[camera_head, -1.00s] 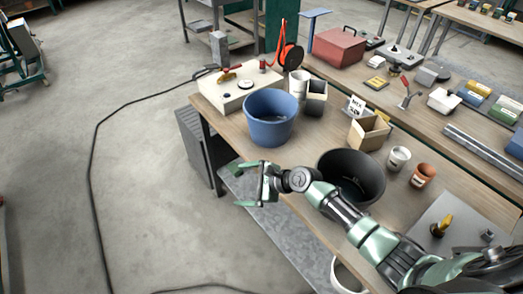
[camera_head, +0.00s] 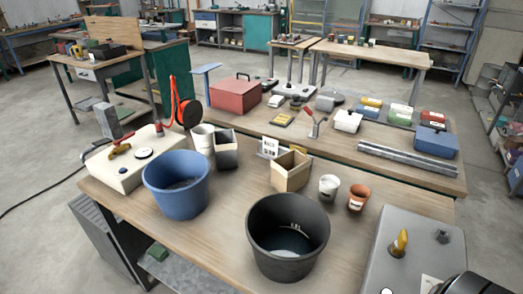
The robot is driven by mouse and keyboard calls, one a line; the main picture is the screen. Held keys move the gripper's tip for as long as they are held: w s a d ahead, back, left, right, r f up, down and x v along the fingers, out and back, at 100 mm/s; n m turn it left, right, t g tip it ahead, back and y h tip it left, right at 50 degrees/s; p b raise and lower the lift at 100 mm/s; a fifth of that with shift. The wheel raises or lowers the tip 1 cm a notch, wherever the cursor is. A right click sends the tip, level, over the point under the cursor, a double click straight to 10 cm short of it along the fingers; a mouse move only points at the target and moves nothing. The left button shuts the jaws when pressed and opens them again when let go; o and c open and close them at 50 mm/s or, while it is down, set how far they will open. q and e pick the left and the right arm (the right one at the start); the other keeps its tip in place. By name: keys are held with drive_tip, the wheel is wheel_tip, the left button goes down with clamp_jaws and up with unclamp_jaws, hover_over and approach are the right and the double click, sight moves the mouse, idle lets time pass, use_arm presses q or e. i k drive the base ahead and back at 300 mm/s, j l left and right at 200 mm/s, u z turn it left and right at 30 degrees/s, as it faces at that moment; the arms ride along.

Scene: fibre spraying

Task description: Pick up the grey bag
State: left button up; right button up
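I cannot pick out a grey bag for certain. A small grey item (camera_head: 329,101) lies on the far workbench, left of several packages, and may be it; it is too small to tell. Near it are a white box-like item (camera_head: 347,121), a yellow package (camera_head: 371,106), a green package (camera_head: 400,115) and a blue box (camera_head: 436,143).
The near workbench (camera_head: 225,238) holds a blue bucket (camera_head: 176,187), a black bucket (camera_head: 288,240), an open tan box (camera_head: 290,171), a white cup (camera_head: 328,187) and an orange cup (camera_head: 358,197). A red box (camera_head: 236,97) stands behind. Concrete floor is open at the left.

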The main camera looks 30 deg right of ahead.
sight(224, 142)
drive_tip(key=i+j+z, duration=0.1)
drive_tip(key=z, duration=0.25)
drive_tip(key=i+j+z, duration=0.2)
drive_tip(key=z, duration=0.15)
drive_tip(key=i+j+z, duration=0.25)
drive_tip(key=z, duration=0.15)
